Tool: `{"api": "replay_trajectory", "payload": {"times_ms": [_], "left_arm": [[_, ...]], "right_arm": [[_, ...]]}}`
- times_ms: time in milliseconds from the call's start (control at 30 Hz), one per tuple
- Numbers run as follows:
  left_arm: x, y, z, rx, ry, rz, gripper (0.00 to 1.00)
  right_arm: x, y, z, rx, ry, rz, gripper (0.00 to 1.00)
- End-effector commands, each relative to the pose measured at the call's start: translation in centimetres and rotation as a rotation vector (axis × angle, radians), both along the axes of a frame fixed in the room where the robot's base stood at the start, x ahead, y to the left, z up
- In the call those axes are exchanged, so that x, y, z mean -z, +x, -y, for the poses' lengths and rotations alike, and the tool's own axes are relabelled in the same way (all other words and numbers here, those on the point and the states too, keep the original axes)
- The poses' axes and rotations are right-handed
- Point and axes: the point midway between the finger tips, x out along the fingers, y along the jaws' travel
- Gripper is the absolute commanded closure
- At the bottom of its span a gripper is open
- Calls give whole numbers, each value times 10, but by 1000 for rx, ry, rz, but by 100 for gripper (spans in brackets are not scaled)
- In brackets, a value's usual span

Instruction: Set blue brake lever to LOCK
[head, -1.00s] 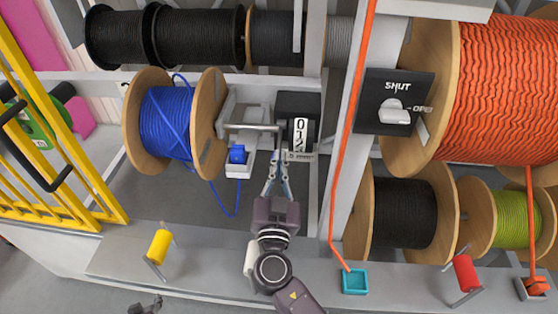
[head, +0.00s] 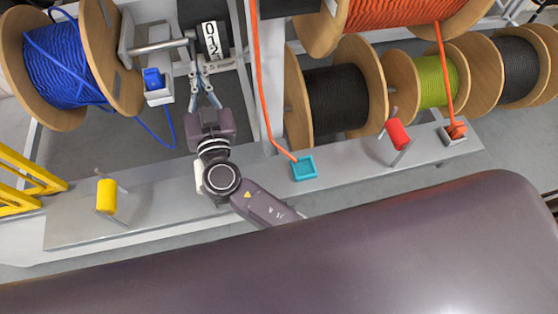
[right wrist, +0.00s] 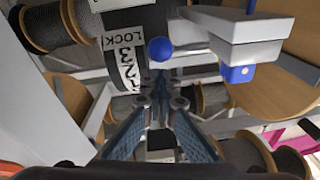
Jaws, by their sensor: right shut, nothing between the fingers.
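A dial plate (head: 211,42) with black numbers on white stands behind the blue reel's axle. In the right wrist view the plate (right wrist: 126,60) reads LOCK at one end, with numbers 2 and 3 beside it. A round blue knob (right wrist: 160,49), apparently the brake lever's end, shows just right of the plate, near the numbers. Its shaft is hidden, and I cannot pick the lever out in the head view. My right gripper (head: 198,68) is shut and empty, just below the plate; its fingers (right wrist: 160,88) point toward the knob. Contact with the knob cannot be told. My left gripper is out of view.
The blue cable reel (head: 65,68) is left of the dial, with a blue block (head: 153,78) in a white holder between. Yellow (head: 106,196) and red (head: 397,134) rollers stand along the front ledge.

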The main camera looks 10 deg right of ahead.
Motion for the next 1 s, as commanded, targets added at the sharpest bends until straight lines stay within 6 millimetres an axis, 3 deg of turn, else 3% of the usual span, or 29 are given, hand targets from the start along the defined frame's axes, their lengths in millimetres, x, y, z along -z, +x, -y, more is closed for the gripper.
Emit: {"api": "replay_trajectory", "payload": {"times_ms": [267, 333, 800, 1000], "left_arm": [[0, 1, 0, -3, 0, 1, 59], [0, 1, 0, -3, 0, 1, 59], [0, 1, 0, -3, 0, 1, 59], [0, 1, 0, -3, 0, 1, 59]], "right_arm": [[-42, -15, 8, 0, 8, 1, 100], [-49, -26, 10, -1, 6, 0, 100], [-32, -120, 14, 0, -1, -4, 100], [3, -131, 33, 75, -48, -83, 100]]}}
